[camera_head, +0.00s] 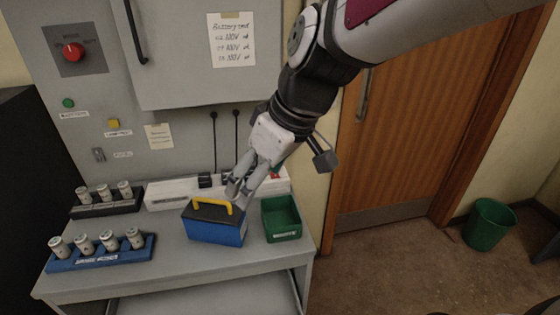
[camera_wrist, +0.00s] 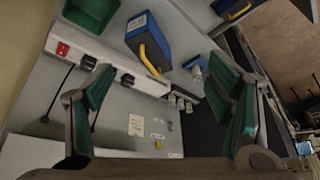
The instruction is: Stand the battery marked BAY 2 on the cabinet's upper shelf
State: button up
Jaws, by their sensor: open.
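A blue battery (camera_head: 217,229) with a dark top and a yellow handle stands on the grey desk, and its marking is not readable. It also shows in the wrist view (camera_wrist: 146,36), beyond the fingers. My gripper (camera_head: 241,188) is open and empty, just above and behind the right end of the handle; I cannot tell if it touches. Its green-padded fingers stand wide apart in the wrist view (camera_wrist: 165,88). Another blue item with a yellow handle (camera_wrist: 234,8) shows at the wrist view's top edge. The grey cabinet (camera_head: 185,60) has its door closed, hiding any shelf.
A green bin (camera_head: 281,219) stands right of the battery. A blue rack (camera_head: 100,258) and a black rack (camera_head: 106,207) hold white cylinders at left. A white power strip (camera_head: 170,193) runs behind. A wooden door (camera_head: 420,130) and green bucket (camera_head: 489,224) are at right.

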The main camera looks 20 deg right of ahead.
jog(key=s+d+r+m+h, duration=0.1)
jog(key=s+d+m, duration=0.1)
jog(key=s, duration=0.3)
jog(key=s+d+r+m+t+h, duration=0.1)
jog(key=s+d+r+m, duration=0.1)
jog(key=s, duration=0.4)
jog(key=shift+d+r+m+h, duration=0.35)
jog(key=shift+d+m, duration=0.4)
jog(key=shift+m, duration=0.35)
